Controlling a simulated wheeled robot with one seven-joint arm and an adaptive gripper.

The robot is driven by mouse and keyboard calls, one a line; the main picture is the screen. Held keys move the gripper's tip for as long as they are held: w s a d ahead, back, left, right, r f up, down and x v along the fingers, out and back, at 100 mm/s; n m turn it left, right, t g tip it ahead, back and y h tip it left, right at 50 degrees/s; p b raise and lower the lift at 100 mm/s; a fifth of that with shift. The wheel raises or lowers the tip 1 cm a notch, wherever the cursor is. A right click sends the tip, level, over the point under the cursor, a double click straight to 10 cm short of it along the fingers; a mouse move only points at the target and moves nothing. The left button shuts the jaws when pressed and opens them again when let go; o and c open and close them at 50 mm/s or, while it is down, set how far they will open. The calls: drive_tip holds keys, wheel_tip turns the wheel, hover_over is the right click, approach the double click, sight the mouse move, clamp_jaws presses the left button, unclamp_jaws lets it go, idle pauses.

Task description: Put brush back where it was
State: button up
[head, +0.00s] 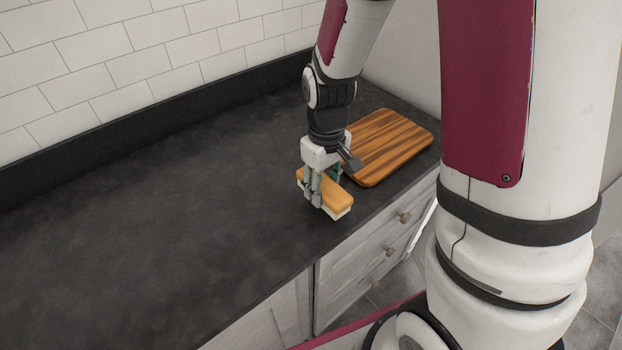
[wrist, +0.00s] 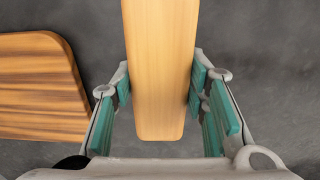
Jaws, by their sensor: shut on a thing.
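The brush (head: 338,198) has a light wooden back and a pale underside. It is at the dark countertop near its front edge, left of the cutting board. My gripper (head: 322,190) points down and is shut on the brush, with one finger on each long side. In the wrist view the brush (wrist: 160,60) runs up and down the picture between the teal finger pads of my gripper (wrist: 162,90). Its underside is hidden there. I cannot tell whether the brush touches the counter or is just above it.
A striped wooden cutting board (head: 388,147) lies on the counter right beside the brush; it also shows at the left of the wrist view (wrist: 40,90). The dark countertop (head: 150,230) is clear to the left. Drawers with knobs (head: 403,217) are below the front edge.

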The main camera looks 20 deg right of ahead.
drive_tip(key=w, duration=0.5)
drive_tip(key=shift+w+a+f, duration=0.25)
drive_tip(key=shift+w+f, duration=0.05)
drive_tip(key=shift+w+f+p, duration=0.15)
drive_tip(key=shift+f+p, duration=0.15)
drive_tip(key=shift+f, duration=1.45)
drive_tip(key=shift+f, duration=0.1)
drive_tip(key=o, duration=1.1)
